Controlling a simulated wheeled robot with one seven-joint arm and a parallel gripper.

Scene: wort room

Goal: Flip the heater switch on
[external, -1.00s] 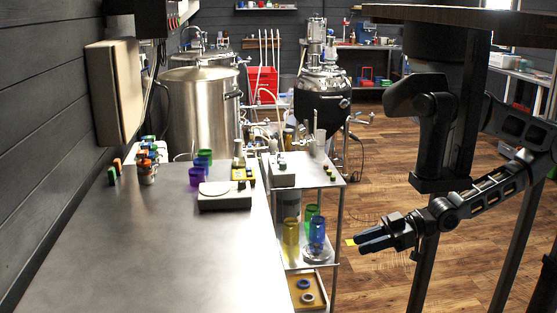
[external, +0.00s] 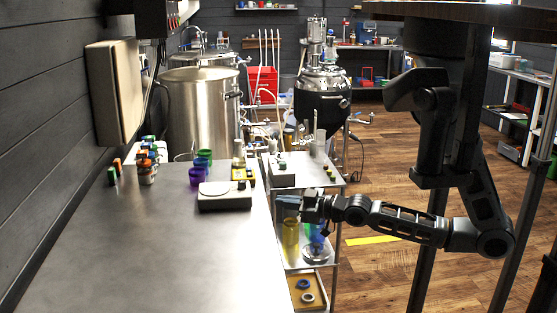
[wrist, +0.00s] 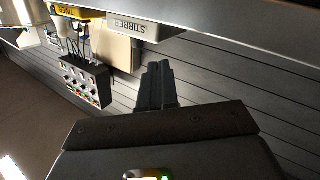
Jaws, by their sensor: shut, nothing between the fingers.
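A dark control box (wrist: 84,82) with rows of knobs and small coloured lights hangs on the wall in the wrist view. It also shows, cut by the top edge, in the external view (external: 157,20). I cannot tell which of its controls is the heater switch or how that switch is set. My gripper (external: 282,206) is by the counter's right edge, in front of the steel cart, well below and to the right of the box. Its fingers are together and empty in the wrist view (wrist: 156,72), apart from the box.
The steel counter (external: 150,250) holds a white stirrer (external: 225,197), cups (external: 197,176) and small bottles. The cart (external: 325,181) beside it carries glassware. A beige wall cabinet (external: 115,92) juts out above the counter. The counter's front part is clear.

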